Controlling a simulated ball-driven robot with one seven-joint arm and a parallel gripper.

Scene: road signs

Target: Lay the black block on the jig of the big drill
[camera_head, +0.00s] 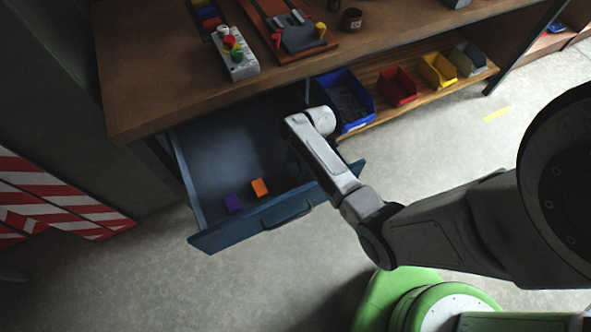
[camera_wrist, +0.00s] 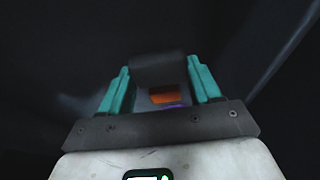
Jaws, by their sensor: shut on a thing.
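My gripper (camera_wrist: 158,78) shows in the wrist view with its two teal fingers on either side of the black block (camera_wrist: 160,68), shut on it. In the head view the arm's end reaches down over the right part of the open blue drawer (camera_head: 222,145), and the fingers and black block are hidden or too dark to make out. On the bench top is a reddish-brown board with a grey fixture (camera_head: 303,40) and red and yellow knobs. I cannot tell whether this is the big drill's jig.
An orange block (camera_head: 260,187) and a purple block (camera_head: 233,203) lie in the drawer. A control box (camera_head: 238,62) with coloured buttons sits on the wooden bench (camera_head: 150,75). Blue (camera_head: 345,98), red (camera_head: 398,86) and yellow (camera_head: 438,69) bins stand on the lower shelf. Striped panels (camera_head: 60,195) stand left.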

